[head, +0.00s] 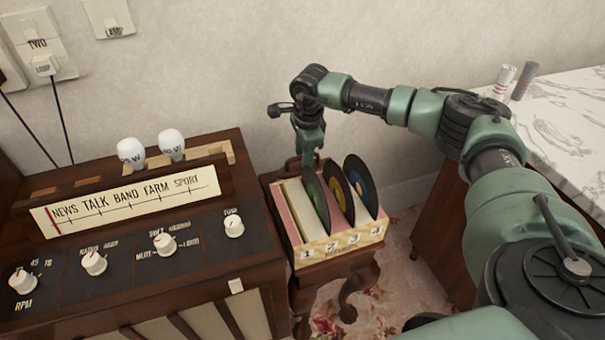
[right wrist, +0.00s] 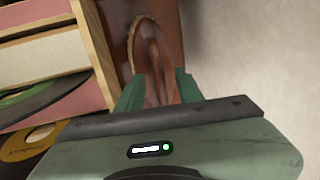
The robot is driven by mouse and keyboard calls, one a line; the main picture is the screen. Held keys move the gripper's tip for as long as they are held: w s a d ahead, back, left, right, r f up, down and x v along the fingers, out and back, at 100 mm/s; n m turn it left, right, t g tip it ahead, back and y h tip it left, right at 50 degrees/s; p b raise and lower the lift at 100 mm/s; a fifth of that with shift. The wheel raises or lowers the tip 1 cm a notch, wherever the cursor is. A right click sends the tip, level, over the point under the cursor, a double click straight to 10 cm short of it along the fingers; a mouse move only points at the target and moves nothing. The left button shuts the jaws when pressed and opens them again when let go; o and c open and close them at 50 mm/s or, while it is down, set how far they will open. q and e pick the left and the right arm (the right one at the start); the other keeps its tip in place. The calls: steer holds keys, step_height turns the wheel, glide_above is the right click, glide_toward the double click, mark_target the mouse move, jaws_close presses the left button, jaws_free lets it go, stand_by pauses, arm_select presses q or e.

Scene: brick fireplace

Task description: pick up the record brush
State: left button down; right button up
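A brown, rounded wooden object with a tan bristle-like edge, which looks like the record brush (right wrist: 153,58), shows in the right wrist view beside the record box. My right gripper (right wrist: 158,88) points at it with its two green fingers apart, one on each side of its near part. I see no clear contact between the fingers and the brush. In the head view the right gripper (head: 308,158) hangs behind the record box, and the brush is mostly hidden there. My left gripper is in neither view.
The record box (head: 345,246), with numbered slots and several upright records (head: 338,194), stands on a small wooden table (head: 354,279), close to the gripper. A large radio cabinet (head: 130,225) is at left. A marble-topped counter (head: 560,120) is at right. The wall is close behind.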

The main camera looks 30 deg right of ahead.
jaws_close()
steer(key=shift+r, duration=0.1)
stand_by(1.3)
